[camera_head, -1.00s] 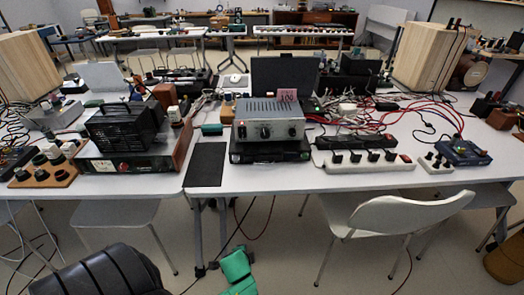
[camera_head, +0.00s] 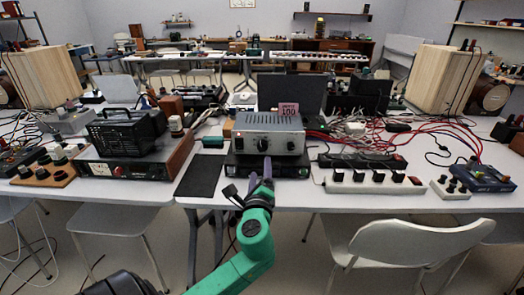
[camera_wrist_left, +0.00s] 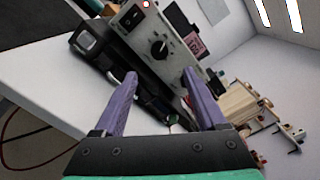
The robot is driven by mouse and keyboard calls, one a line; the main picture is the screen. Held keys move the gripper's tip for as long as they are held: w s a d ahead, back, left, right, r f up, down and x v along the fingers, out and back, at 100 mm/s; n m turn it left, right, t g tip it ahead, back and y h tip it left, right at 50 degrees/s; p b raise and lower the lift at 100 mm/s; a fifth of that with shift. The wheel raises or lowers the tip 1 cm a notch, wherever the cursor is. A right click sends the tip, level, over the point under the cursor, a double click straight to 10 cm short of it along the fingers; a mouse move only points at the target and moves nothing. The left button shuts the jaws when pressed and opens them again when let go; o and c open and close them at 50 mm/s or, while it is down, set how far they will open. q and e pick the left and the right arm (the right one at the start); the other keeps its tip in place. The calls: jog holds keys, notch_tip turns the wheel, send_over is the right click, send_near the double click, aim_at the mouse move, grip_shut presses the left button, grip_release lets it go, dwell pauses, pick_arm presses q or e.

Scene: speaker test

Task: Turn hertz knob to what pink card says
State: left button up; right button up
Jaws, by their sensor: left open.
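A silver-grey box (camera_head: 247,134) with a dark knob (camera_head: 262,145) on its front stands on a flat black unit on the table. In the wrist view the black knob (camera_wrist_left: 159,49) has a pale marked dial around it; its setting is too small to read. A pink card (camera_head: 289,109) stands behind the box and reads "HERTZ 100"; it also shows in the wrist view (camera_wrist_left: 195,45). My left gripper (camera_head: 262,165) is in front of the box, below the knob. Its purple fingers (camera_wrist_left: 160,75) are apart, empty and short of the knob. My right gripper is out of view.
A black power strip (camera_head: 362,160) and a white one (camera_head: 372,182) lie right of the box, with red cables behind. A black mat (camera_head: 200,174) lies to its left, beside a wood-sided unit (camera_head: 125,163). A white chair (camera_head: 410,240) stands in front of the table.

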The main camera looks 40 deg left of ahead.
aim_at(262, 148)
pick_arm(q)
jog(key=x, duration=1.1)
jog(key=shift+w+a+f, duration=0.1)
jog(key=shift+w+a, duration=0.1)
jog(key=shift+w, duration=0.1)
grip_shut()
